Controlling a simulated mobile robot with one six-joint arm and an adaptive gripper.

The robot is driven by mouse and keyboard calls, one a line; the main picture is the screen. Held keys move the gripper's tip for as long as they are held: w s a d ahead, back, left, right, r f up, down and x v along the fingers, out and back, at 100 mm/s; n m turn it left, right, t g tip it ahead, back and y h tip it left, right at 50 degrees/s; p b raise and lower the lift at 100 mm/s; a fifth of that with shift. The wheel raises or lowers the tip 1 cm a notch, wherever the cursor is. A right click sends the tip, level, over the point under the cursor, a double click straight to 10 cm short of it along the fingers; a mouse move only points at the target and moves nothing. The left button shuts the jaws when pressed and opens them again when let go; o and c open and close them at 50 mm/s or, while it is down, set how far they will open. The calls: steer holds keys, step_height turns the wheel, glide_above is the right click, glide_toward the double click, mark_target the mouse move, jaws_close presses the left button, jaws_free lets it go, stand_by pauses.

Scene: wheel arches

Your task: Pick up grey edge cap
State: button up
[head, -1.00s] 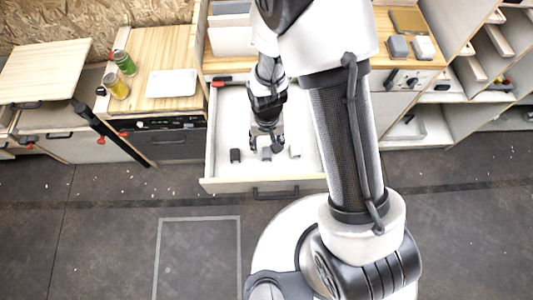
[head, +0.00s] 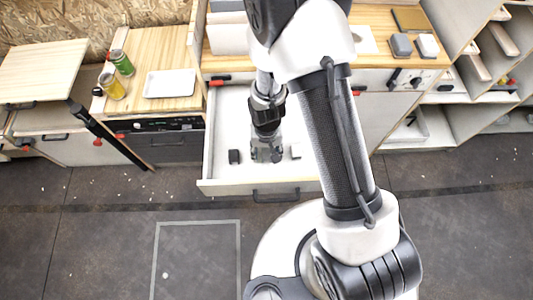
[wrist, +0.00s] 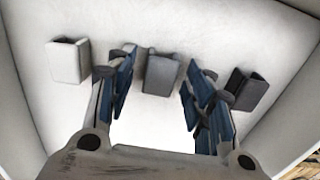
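The grey edge cap (wrist: 160,74) is a small folded piece on the white drawer floor, in the middle of three caps in the wrist view. My gripper (wrist: 158,92) is open, with a blue-padded finger on each side of this cap. Gaps show between the cap and the fingers, and I cannot tell how far above the floor the fingertips are. In the head view my gripper (head: 266,153) is down inside the open drawer and hides most of the grey cap.
A light cap (wrist: 69,61) lies left in the wrist view and a dark cap (wrist: 245,90) lies right, close to the fingers. The drawer front (head: 225,187) and side walls enclose them. A counter (head: 365,62) overhangs the drawer's back.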

mark_target(266, 153)
steer(key=c, duration=0.7)
steer(key=shift+r, duration=0.15)
step_height(266, 153, up, 20)
steer(key=p, duration=0.6)
steer(key=shift+p, duration=0.3)
